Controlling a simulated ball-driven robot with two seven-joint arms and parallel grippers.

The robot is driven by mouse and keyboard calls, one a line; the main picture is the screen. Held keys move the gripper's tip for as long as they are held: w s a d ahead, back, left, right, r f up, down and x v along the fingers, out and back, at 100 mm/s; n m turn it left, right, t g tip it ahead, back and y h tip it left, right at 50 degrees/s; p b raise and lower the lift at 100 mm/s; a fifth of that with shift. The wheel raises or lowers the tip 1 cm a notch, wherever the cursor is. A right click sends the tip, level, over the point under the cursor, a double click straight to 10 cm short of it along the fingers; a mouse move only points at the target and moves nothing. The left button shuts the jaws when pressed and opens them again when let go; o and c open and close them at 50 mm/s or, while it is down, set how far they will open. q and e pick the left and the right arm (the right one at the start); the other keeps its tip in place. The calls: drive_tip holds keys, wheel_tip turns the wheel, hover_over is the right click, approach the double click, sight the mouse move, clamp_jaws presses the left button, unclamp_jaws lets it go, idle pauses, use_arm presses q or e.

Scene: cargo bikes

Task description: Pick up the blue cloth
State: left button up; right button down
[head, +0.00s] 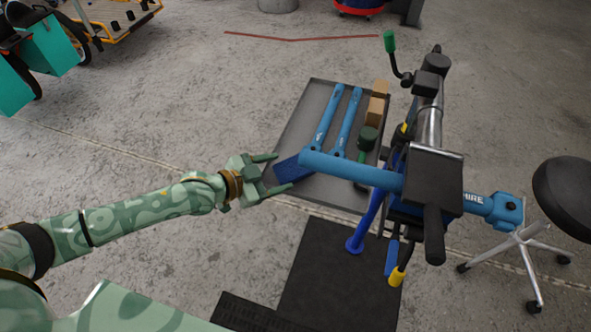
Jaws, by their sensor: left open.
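The blue cloth (293,168) is a small dark blue piece at the near left edge of a grey tray (287,135). My left gripper (281,172) reaches in from the left with its jaws open. Its two fingers point right, one on the far side and one on the near side of the cloth's left end. I cannot tell whether they touch it. The blue arm of the stand hides the area at the cloth's right. My right gripper is not in view.
A wheeled stool (530,240) stands right. Open concrete floor lies left.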

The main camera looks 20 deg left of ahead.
sight(288, 170)
use_arm(q)
drive_tip(key=b+x, duration=0.2)
drive_tip(key=x, duration=0.3)
drive_tip(key=shift+s+f, duration=0.1)
drive_tip(key=shift+f, duration=0.05)
drive_tip(key=shift+d, duration=0.1)
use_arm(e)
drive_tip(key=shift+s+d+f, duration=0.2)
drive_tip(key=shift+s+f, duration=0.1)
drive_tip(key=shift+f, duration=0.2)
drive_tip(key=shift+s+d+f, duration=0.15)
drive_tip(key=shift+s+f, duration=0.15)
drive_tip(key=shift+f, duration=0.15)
use_arm(q)
drive_tip(key=c, duration=0.8)
